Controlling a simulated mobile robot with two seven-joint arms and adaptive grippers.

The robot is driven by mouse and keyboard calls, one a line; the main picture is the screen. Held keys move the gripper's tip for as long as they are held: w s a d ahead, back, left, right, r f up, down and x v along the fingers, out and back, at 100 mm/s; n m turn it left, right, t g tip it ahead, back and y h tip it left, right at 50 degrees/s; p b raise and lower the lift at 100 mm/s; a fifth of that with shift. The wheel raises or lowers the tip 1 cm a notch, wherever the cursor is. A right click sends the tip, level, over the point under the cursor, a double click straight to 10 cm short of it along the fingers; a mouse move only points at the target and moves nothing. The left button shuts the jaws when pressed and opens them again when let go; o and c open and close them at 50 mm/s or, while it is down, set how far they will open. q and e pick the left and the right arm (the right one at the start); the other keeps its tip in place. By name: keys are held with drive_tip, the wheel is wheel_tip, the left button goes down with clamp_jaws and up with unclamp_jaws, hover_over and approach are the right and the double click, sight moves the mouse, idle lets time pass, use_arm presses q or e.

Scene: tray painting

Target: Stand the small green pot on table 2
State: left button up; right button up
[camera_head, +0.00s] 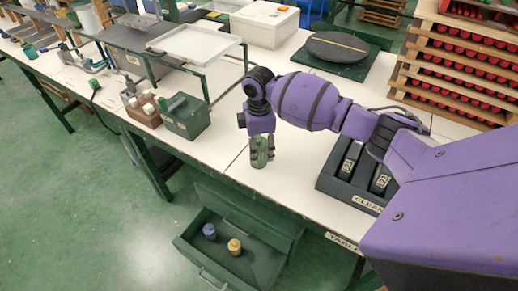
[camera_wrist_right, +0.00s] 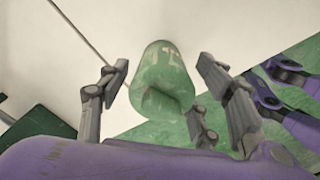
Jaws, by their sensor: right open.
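The small green pot (camera_head: 259,158) is on the white tabletop (camera_head: 225,192) close to its front edge, just right of a seam. It appears upright. My right gripper (camera_head: 261,145) is above it with fingers pointing down around its upper part. In the right wrist view the green pot (camera_wrist_right: 162,80), with pale markings, lies between the spread fingers of my right gripper (camera_wrist_right: 165,85). Gaps show on both sides, so the gripper is open.
Below the tabletop an open green drawer (camera_head: 190,246) holds a blue pot (camera_head: 209,231) and a yellow pot (camera_head: 234,246). A dark crate (camera_head: 330,180) stands right of the green pot. A green box (camera_head: 187,120) stands left. A round dark disc (camera_head: 338,47) lies behind.

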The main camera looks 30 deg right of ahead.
wheel_tip(320, 180, up, 11)
drive_tip(key=shift+f, duration=0.1)
drive_tip(key=shift+p, duration=0.3)
